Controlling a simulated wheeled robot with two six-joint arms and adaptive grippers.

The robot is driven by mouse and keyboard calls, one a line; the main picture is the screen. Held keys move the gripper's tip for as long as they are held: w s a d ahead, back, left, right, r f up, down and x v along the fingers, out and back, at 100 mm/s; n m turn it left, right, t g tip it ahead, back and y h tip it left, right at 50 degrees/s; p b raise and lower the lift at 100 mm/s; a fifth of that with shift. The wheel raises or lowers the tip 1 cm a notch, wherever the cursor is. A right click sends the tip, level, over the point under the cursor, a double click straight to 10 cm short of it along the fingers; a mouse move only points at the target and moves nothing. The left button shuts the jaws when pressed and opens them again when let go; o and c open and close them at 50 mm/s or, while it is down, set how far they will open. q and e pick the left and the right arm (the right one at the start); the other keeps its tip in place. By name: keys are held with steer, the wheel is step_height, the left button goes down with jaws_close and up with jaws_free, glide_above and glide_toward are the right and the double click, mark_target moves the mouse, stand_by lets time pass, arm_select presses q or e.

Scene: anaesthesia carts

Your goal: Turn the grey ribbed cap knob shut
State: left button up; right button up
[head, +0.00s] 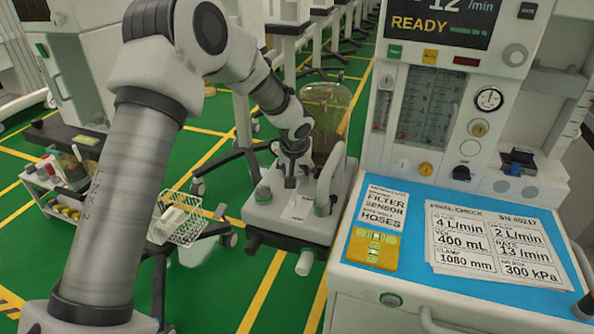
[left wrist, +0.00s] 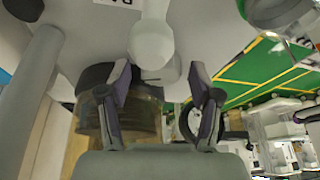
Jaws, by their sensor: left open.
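My left gripper (head: 291,172) is over the top of a pale breathing unit (head: 283,212) in the head view. Its two fingers (left wrist: 163,95) are spread apart in the left wrist view, with nothing held between them. A pale round knob-like part (left wrist: 150,44) lies just beyond the fingertips; its ribs cannot be made out. A small grey round knob (head: 262,193) sits on the unit's left side in the head view. I cannot tell whether it is the same part or whether it is the cap knob. The gripper hides part of the unit's top. My right gripper is not in view.
A clear brownish canister (head: 326,105) stands close behind the gripper. A grey curved tube (head: 326,185) rises just to its right. The anaesthesia machine (head: 372,165) with a blue worktop (head: 352,250) stands at right. A white wire basket (head: 187,232) is at left.

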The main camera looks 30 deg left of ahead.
arm_select(q)
steer(key=c, duration=1.1)
steer(key=shift+c, duration=0.2)
